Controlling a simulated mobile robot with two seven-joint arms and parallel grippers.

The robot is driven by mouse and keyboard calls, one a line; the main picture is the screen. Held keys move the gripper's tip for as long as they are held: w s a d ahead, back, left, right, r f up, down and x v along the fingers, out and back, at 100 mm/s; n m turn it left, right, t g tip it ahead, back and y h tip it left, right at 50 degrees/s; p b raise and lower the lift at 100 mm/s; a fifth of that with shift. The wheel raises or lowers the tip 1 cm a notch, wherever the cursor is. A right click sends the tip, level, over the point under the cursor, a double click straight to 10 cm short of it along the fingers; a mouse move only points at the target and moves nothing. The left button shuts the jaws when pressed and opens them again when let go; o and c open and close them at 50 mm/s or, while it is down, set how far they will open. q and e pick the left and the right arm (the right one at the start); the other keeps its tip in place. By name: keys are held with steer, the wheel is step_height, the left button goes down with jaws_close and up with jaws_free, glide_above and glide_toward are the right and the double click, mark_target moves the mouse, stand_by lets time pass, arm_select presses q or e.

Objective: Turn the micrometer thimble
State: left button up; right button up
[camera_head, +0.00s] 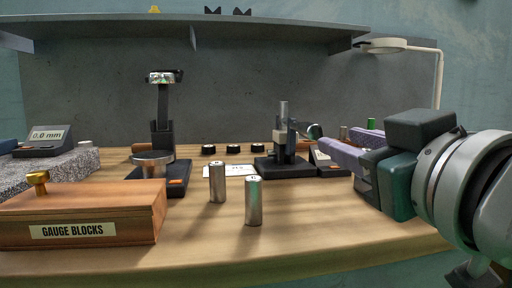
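I cannot pick out the micrometer or its thimble for certain. A dark base with an orange label (328,169) sits partly hidden by the fingers of my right gripper (334,137), and I cannot tell what stands on it. My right gripper comes in from the right edge. My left gripper is out of view.
A stand with a steel post (284,112) is left of my fingers. Two steel cylinders (217,182) (254,203) stand mid-top. A wooden gauge block box (130,212), a tall black stand (162,108) and a display (46,139) are left. A lamp (385,45) hangs back right. The front strip is clear.

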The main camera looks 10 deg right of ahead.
mark_target(321, 133)
steer(key=w, duration=0.8)
steer(key=shift+w+a+b, duration=0.15)
steer(key=shift+w+b, duration=0.05)
steer(key=shift+b, duration=0.2)
jaws_close()
